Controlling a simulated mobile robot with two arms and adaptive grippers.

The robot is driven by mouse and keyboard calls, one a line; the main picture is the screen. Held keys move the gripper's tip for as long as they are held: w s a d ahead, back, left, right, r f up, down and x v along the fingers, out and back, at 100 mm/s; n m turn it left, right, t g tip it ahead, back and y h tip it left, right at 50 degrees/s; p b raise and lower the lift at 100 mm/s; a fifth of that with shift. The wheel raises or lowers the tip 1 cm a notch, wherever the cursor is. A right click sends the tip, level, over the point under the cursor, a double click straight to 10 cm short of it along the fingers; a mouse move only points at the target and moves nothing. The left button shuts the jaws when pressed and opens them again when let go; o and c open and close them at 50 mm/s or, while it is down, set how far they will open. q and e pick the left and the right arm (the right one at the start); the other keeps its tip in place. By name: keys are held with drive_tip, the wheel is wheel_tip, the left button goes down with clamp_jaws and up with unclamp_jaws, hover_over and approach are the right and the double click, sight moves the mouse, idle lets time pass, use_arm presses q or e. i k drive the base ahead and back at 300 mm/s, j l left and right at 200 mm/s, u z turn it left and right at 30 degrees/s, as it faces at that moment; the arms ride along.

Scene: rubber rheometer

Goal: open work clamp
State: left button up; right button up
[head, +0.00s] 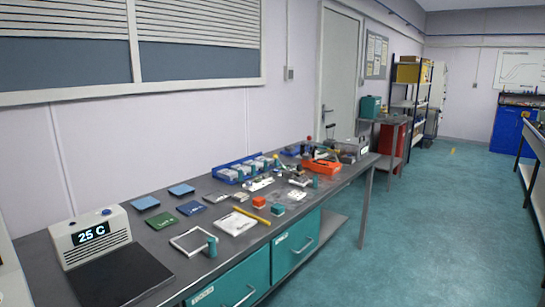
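The work clamp cannot be picked out with certainty. Small metal fixtures with upright handles stand at the far part of the bench (150,228), near an orange tray-like item (320,166). Neither of my grippers shows in the head view.
A display box reading 25 C (88,238) with a dark plate stands at the near left. A white frame (190,241), teal cylinder (212,247), papers (236,222) and coloured pads (162,220) lie on the bench. Teal drawers (295,245) are below. Floor (430,230) at right is clear.

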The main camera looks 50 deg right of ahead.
sight(275, 156)
drive_tip(key=i+l, duration=0.15)
drive_tip(key=l, duration=0.25)
drive_tip(key=i+l, duration=0.1)
drive_tip(key=l, duration=0.3)
drive_tip(key=i+l, duration=0.15)
drive_tip(key=l, duration=0.25)
drive_tip(key=i+l+z, duration=0.1)
drive_tip(key=l, duration=0.3)
drive_tip(key=i+l, duration=0.2)
drive_tip(key=l, duration=0.2)
drive_tip(key=i+l, duration=0.15)
drive_tip(key=l, duration=0.25)
drive_tip(key=i+l, duration=0.15)
drive_tip(key=l, duration=0.25)
drive_tip(key=z, duration=0.05)
